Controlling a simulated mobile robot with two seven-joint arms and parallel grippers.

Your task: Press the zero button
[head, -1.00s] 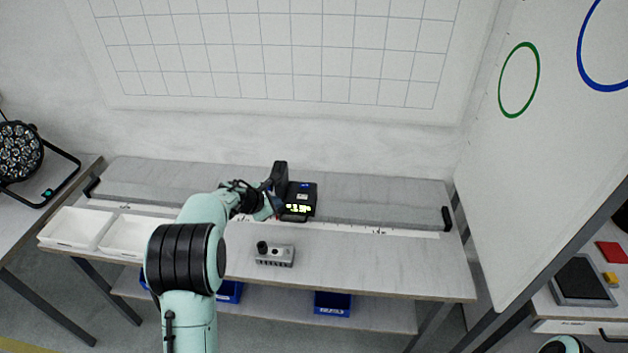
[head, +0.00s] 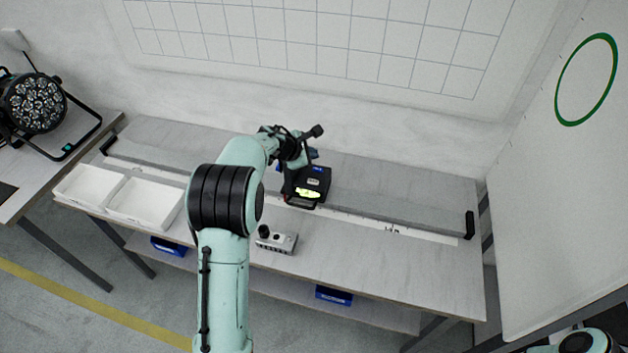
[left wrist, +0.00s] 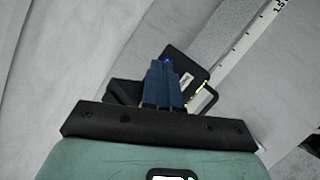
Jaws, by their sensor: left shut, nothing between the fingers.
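The black device (head: 312,181) with a lit yellow-green display stands on the bench's measuring rail. It also shows in the left wrist view (left wrist: 187,68), beyond my fingers. A small blue round spot, perhaps the zero button (left wrist: 168,60), shows right at my fingertips; I cannot tell whether they touch it. My left gripper (left wrist: 163,64) has its blue fingers shut and empty, pointing at the device. In the head view my left wrist is over the device's far left side and the fingertips are hard to make out. My right gripper is not in view.
A grey block with knobs (head: 277,240) sits in front of the device. Two white trays (head: 143,204) are on the left of the bench (head: 400,270). A lamp (head: 36,103) stands at far left. A whiteboard (head: 560,200) rises at right. The bench's right half is mostly clear.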

